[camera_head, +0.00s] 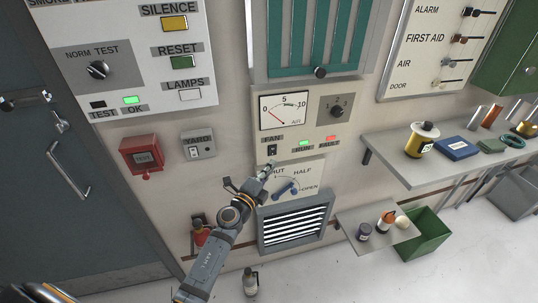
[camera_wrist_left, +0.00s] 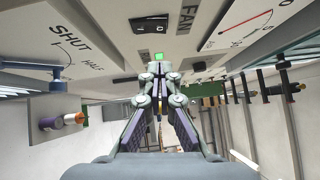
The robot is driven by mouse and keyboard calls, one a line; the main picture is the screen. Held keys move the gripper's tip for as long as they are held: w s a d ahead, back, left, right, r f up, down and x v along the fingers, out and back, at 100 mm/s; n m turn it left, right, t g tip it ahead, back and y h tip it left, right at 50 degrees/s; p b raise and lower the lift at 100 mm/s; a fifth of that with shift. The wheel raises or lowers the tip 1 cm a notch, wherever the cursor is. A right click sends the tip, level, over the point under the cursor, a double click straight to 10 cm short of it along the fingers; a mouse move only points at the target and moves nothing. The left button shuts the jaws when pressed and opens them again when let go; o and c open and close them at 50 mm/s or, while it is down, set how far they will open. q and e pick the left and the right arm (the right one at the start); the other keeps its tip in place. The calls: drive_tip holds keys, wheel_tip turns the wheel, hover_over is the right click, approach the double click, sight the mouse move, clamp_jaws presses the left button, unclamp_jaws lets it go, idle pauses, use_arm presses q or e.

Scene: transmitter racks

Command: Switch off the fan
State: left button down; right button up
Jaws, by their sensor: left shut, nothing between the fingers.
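The fan switch (camera_head: 272,150) is a small black rocker under the label FAN on the beige air panel (camera_head: 262,95). It also shows at the top of the left wrist view (camera_wrist_left: 150,22). I cannot tell clearly which way it is tipped. A green lamp (camera_head: 304,143) and a red lamp (camera_head: 331,138) glow to its right. My left gripper (camera_head: 267,169) is just below the switch, apart from it. Its fingertips (camera_wrist_left: 159,72) are together and hold nothing. My right gripper is not in view.
A vent lever (camera_head: 286,188) marked SHUT, HALF and OPEN and a louvred grille (camera_head: 293,226) are below the switch. A YARD switch box (camera_head: 199,145) and a red box (camera_head: 141,153) are to the left. A loaded shelf (camera_head: 400,173) juts out at the right.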

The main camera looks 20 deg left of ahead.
sight(274, 149)
use_arm(q)
drive_tip(key=w, duration=0.1)
drive_tip(key=w+a, duration=0.1)
drive_tip(key=w, duration=0.1)
drive_tip(key=w+a, duration=0.1)
drive_tip(key=shift+w+r, duration=0.25)
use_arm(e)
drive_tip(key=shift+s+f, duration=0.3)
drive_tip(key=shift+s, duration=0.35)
use_arm(q)
drive_tip(key=shift+r, duration=0.1)
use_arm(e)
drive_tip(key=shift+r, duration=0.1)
use_arm(q)
drive_tip(key=p, duration=0.1)
drive_tip(key=r+p, duration=0.1)
drive_tip(key=shift+w+a+p, duration=0.1)
drive_tip(key=shift+w+p, duration=0.1)
drive_tip(key=shift+p, duration=0.1)
drive_tip(key=shift+f+b, duration=0.4)
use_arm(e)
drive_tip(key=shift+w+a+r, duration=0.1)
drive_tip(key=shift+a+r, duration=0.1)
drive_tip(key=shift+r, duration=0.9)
